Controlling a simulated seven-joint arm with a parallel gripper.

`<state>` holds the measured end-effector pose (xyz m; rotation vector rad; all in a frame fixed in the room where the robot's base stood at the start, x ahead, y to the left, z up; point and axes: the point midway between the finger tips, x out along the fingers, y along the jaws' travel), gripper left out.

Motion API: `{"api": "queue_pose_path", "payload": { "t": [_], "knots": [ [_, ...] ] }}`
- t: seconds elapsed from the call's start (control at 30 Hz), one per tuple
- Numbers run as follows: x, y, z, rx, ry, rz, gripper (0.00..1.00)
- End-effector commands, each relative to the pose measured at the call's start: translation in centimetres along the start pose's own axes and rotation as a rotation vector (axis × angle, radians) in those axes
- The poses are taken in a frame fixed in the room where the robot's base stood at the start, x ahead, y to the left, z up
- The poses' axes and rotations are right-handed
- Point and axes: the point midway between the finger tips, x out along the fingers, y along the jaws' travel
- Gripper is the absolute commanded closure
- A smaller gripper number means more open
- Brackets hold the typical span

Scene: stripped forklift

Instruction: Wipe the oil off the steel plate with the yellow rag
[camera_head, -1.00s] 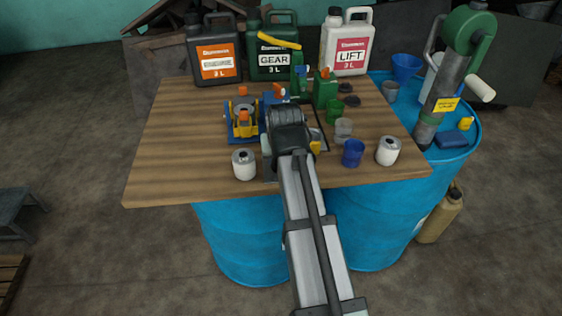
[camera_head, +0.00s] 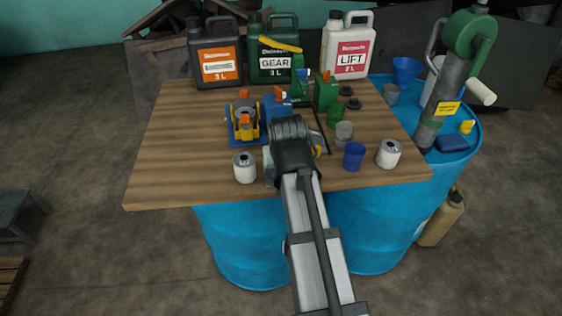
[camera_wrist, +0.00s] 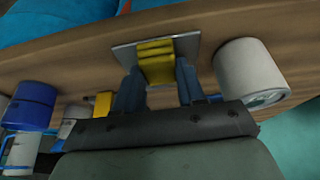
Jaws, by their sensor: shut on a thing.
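The yellow rag (camera_wrist: 155,62) is folded between the two fingers of my gripper (camera_wrist: 158,84) in the wrist view. The gripper is shut on it, and the rag lies over the middle of the steel plate (camera_wrist: 122,53), seemingly against it. The plate's grey corners show on both sides of the rag, near the table edge. I see no oil on the bare parts; the area under the rag is hidden. In the head view, my gripper (camera_head: 293,158) hides the rag and most of the plate.
A white can (camera_head: 244,167) stands close left of my gripper. A blue cup (camera_head: 354,155) and another white can (camera_head: 389,153) stand to the right. A blue-and-yellow fixture (camera_head: 243,122) and a green container (camera_head: 326,92) stand behind. The wooden tabletop (camera_head: 175,145) is clear at left.

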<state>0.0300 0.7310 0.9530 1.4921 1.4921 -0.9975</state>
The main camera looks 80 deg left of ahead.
Motion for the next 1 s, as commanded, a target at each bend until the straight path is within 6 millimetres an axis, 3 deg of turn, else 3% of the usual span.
{"api": "queue_pose_path", "payload": {
  "t": [0.03, 0.2, 0.73, 1.0],
  "knots": [
    [-0.2, 0.0, 0.7, 0.000, -0.001, 0.000, 0.89],
    [-2.5, 0.0, -0.7, 0.000, 0.002, 0.000, 0.89],
    [-6.8, 0.0, -2.5, 0.000, 0.001, 0.000, 0.89],
    [-7.7, 0.0, -2.8, 0.000, 0.000, 0.000, 0.89]
  ]
}}
